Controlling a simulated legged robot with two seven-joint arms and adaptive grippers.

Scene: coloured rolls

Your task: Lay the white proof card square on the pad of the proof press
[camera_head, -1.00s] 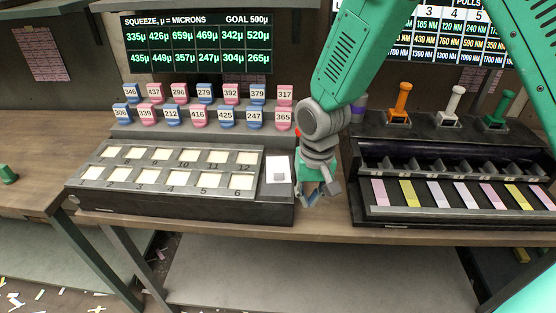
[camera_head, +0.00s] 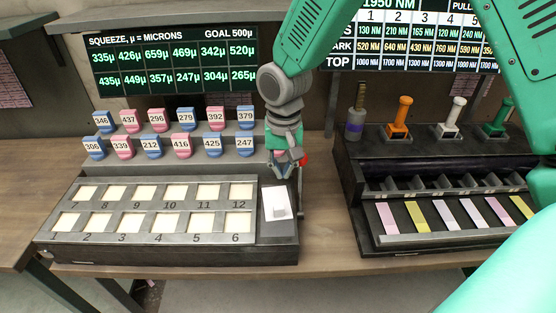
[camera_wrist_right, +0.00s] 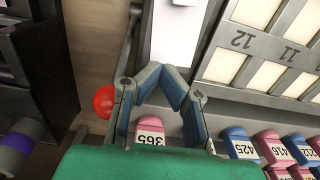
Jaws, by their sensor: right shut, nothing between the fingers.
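The white proof card (camera_head: 273,201) lies on the dark right-hand end (camera_head: 278,231) of the long press box, beside its numbered windows. It looks nearly in line with that end; I cannot tell whether it is exactly square. A small pale grey patch shows near its lower right corner. My right gripper (camera_head: 284,171) is shut and empty just behind the card, near the red lever ball (camera_head: 304,160). My left gripper is not in view.
The red ball (camera_wrist_right: 104,101) and its lever stand close beside my right fingers. Numbered pink and blue tabs (camera_head: 183,145) line the back of the box. A dark unit with coloured strips (camera_head: 430,215) stands to the right, with bare wooden table between.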

